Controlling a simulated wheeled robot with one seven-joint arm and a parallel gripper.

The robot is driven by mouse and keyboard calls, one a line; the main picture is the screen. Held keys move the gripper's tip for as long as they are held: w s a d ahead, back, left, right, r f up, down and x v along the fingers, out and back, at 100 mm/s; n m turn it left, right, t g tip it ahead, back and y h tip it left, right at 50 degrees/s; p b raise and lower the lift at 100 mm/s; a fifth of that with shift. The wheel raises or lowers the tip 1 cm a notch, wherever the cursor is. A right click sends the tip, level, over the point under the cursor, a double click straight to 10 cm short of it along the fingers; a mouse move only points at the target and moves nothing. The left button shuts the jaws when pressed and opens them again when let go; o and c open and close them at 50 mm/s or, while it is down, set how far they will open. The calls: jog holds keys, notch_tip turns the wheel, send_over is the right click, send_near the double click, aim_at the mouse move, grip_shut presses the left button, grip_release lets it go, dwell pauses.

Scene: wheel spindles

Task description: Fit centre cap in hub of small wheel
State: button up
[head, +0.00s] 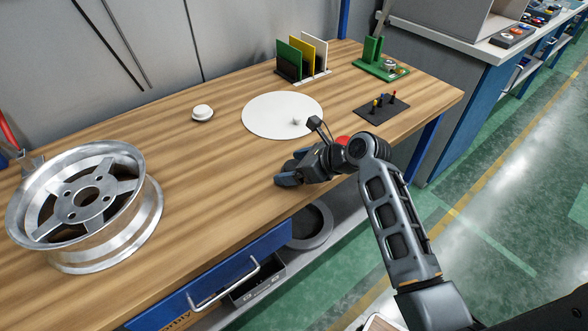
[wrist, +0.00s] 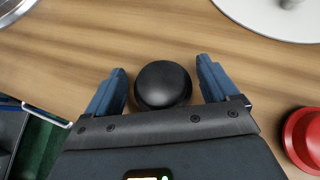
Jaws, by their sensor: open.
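A black domed round piece (wrist: 163,86), which looks like the centre cap, lies on the wooden table between my gripper's fingers in the wrist view. My gripper (wrist: 161,68) is open, with one blue finger on each side of it and a visible gap to both. In the head view my gripper (head: 287,178) is low over the table's front edge, and hides the black piece. A silver five-spoke wheel (head: 85,199) lies at the left of the table, with an open round hub hole at its centre. Its edge shows in the wrist view (wrist: 12,10).
A white disc (head: 270,112) with a small knob lies behind my gripper. A white round button (head: 202,113) stands left of it. A red round thing (wrist: 305,140) is right of my gripper. Coloured panels (head: 302,58) stand behind. The table between wheel and gripper is clear.

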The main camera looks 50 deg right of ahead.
jog(key=c, duration=1)
